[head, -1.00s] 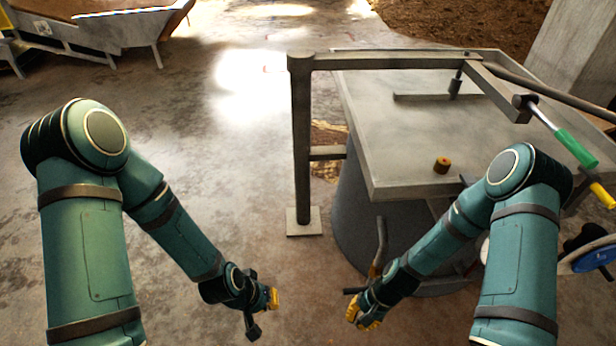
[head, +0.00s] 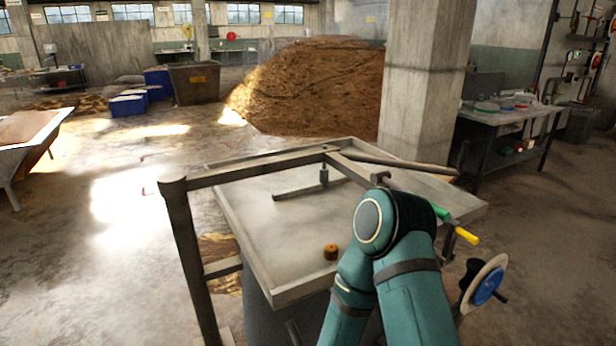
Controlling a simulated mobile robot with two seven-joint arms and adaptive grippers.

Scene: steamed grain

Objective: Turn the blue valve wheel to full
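The blue valve wheel (head: 487,285) shows at the lower right in the head view, beside the grey table. It is a blue disc with a pale plate behind it and a dark knob sticking out to the right. Its turn position is too small to read. My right arm (head: 395,255) rises from the bottom edge, left of the wheel and apart from it in the picture. My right gripper is below the frame. My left arm and gripper are out of view.
A grey tray-topped table (head: 300,215) with a metal frame stands ahead, a small brown cylinder (head: 330,252) on it. A green-and-yellow handled lever (head: 455,224) juts out at its right corner. A concrete pillar (head: 425,80) and a brown grain heap (head: 315,85) stand behind. Floor is clear at right.

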